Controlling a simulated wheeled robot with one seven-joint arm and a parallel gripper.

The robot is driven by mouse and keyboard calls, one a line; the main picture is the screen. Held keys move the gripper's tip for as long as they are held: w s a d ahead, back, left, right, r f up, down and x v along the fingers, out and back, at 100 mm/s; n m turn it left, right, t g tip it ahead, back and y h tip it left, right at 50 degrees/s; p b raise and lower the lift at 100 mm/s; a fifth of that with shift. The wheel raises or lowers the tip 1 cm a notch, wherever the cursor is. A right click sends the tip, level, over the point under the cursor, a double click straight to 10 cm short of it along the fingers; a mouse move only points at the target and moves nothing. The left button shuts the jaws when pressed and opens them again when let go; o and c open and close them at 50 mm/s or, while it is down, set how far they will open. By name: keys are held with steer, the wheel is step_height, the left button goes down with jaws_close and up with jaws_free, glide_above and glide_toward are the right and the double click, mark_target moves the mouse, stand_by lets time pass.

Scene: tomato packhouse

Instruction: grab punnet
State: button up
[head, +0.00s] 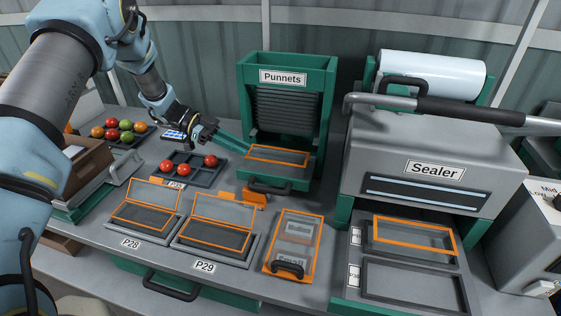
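The Punnets dispenser (283,75) is a green stand with a dark ribbed stack. A clear punnet with an orange rim (279,155) lies in its bottom slot, above a black handle. My gripper (247,151) reaches in from the left, with two teal fingers spread apart. Its fingertips are at the left end of this punnet; whether they touch it cannot be told. Two more orange-rimmed clear punnets stand with lids raised in holders P28 (115,226) and P29 (188,251).
A dark tray (208,178) holds red tomatoes left of the dispenser. More tomatoes (120,130) lie further back left. An orange-edged panel with a black handle (287,268) lies in front.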

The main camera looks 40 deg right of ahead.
mark_target(274, 162)
steer(key=b+x, duration=0.2)
steer(key=x, duration=0.9)
steer(key=shift+a+r, duration=0.1)
jaws_close()
